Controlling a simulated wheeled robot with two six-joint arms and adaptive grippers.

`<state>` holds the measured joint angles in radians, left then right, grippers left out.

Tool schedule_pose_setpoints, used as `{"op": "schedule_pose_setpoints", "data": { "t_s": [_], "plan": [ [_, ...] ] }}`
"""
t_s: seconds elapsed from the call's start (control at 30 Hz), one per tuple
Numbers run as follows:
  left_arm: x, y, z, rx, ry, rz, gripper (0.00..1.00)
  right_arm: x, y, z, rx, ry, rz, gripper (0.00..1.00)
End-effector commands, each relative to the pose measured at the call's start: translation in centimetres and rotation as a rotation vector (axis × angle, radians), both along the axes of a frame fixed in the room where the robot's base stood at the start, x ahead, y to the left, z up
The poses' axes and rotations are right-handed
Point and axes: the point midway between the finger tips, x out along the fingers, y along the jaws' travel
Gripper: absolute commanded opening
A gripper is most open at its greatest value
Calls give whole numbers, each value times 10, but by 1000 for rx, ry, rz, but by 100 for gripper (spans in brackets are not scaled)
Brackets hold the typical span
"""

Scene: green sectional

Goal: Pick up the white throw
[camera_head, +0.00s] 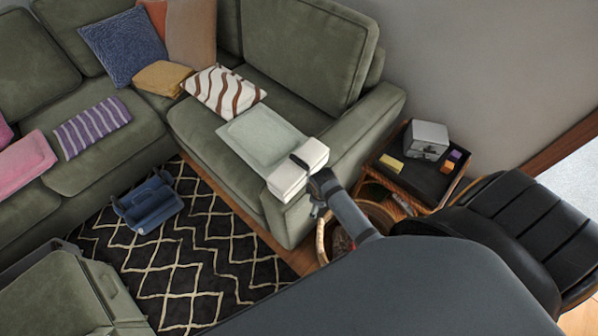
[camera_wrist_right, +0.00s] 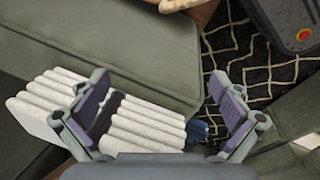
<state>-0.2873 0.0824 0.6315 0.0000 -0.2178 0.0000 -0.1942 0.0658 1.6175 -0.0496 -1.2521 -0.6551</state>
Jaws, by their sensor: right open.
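The white throw (camera_head: 287,181) is a folded, ribbed bundle with a dark band around it. In the head view it lies at the front end of the sofa's right armrest. In the right wrist view the throw (camera_wrist_right: 150,122) fills the lower left, with its band near the left finger. My right gripper (camera_head: 318,187) is at the throw's near side. In the wrist view the right gripper (camera_wrist_right: 164,108) is open; its left finger overlaps the throw, and its right finger is apart from the throw's right end. Contact cannot be told. My left gripper is not in view.
A side table (camera_head: 424,180) with a grey box (camera_head: 427,138) and a wicker basket (camera_head: 325,243) stand right of the sofa. A blue caddy (camera_head: 149,203) sits on the patterned rug (camera_head: 205,258).

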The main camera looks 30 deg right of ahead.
Motion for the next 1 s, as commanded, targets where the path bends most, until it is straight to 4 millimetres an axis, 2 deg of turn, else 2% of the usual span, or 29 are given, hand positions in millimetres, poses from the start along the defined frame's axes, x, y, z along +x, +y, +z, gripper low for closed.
{"op": "schedule_pose_setpoints", "data": {
  "t_s": [0.13,0.2,0.4,0.73,0.83,1.0],
  "plan": [
    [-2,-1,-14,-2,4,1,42,22,3,51,-30,-8,112,100],
    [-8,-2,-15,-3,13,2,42,33,3,64,-51,17,211,100],
    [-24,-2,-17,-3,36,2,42,65,5,75,-98,87,488,100],
    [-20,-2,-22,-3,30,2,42,124,14,109,-157,214,1041,100],
    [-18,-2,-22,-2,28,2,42,135,16,117,-165,244,1171,100],
    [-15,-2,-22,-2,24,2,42,139,17,118,-166,260,1231,100]
  ]
}}
